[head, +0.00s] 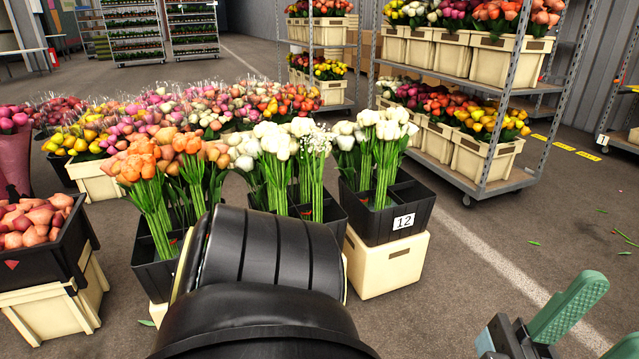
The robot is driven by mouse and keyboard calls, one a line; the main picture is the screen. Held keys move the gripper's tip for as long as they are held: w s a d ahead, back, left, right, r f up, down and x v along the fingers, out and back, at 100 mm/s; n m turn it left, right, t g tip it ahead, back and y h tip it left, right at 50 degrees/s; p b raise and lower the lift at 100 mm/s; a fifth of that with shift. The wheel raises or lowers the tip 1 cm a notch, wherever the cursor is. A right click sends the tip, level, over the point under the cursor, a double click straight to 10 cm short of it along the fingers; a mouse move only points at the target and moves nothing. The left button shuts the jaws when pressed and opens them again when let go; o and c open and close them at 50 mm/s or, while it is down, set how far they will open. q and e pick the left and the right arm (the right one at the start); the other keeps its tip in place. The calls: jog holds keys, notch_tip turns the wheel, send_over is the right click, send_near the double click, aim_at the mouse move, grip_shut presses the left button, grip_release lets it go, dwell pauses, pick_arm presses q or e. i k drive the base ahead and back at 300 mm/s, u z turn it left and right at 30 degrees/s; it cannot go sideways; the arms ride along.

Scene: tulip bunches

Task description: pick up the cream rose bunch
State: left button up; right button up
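Several white to cream bunches with green stems stand upright in black crates in the middle of the head view. A cream-looking bunch (246,146) is at the left of this group, and white ones (275,140) are beside it. More pale bunches (386,125) stand in the black crate labelled 12 (424,212). I cannot tell for sure which is the cream rose bunch. My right gripper (592,328) is at the bottom right, its green fingers apart and empty, away from the flowers. My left gripper is not visible. A large black arm link of mine hides the crates' lower front.
Orange bunches (145,160) stand left of the pale ones. A black crate of pinkish flowers (40,245) sits at far left on a cream box. Many mixed bunches lie behind. A wheeled rack (505,95) stands at back right.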

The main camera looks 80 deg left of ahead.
aim_at(280, 145)
jog(key=u, duration=3.05)
jog(key=i, duration=1.25)
jog(key=u, duration=0.75)
